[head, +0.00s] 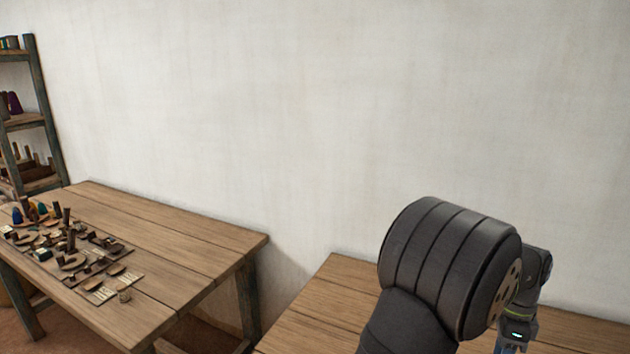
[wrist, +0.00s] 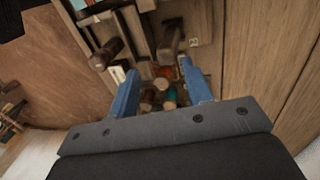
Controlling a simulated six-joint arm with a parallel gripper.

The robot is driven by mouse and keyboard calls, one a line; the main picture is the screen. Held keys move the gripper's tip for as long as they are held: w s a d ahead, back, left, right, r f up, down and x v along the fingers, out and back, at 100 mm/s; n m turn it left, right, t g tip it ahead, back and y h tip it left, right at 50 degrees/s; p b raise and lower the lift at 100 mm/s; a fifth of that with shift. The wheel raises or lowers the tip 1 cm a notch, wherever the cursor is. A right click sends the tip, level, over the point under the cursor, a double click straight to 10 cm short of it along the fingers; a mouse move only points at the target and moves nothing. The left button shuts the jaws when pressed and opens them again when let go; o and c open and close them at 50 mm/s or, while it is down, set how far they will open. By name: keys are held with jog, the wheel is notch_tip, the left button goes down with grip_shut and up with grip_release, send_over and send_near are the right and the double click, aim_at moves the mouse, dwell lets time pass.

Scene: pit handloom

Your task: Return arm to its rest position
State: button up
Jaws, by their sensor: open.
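My gripper (wrist: 160,82) shows in the wrist view as two blue fingers spread apart, with nothing held between them. It points down over a wooden surface with small items on it; the height above them is hard to tell. In the head view my dark arm rises at the lower right in front of a wooden table (head: 318,298). There only a sliver of blue shows at the bottom edge, and the fingertips are out of sight.
A second table (head: 190,250) at left holds several small wooden pieces. A shelf (head: 30,122) stands behind it. A bare wall (head: 300,110) fills the back. The wrist view shows small coloured cylinders (wrist: 165,95) and a hammer-like tool (wrist: 170,40) below the fingers.

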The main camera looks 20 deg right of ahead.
jog(key=f, duration=0.6)
jog(key=shift+s+a+f, duration=0.1)
jog(key=shift+s+a, duration=0.25)
jog(key=shift+s, duration=0.05)
jog(key=shift+w+d+f, duration=0.2)
jog(key=shift+w+d, duration=0.5)
jog(key=shift+w, duration=0.05)
jog(key=shift+r, duration=0.1)
jog(key=shift+o, duration=1.3)
jog(key=o, duration=0.9)
jog(key=shift+t+h, duration=0.3)
jog(key=r, duration=0.9)
jog(key=shift+d, duration=0.4)
jog(key=shift+o, duration=0.2)
notch_tip(320, 180, up, 12)
jog(key=a+t+h, duration=0.1)
jog(key=a, duration=0.1)
notch_tip(320, 180, down, 9)
jog(key=shift+s+d+f, duration=0.15)
jog(key=shift+s+d, duration=0.05)
jog(key=shift+s, duration=0.25)
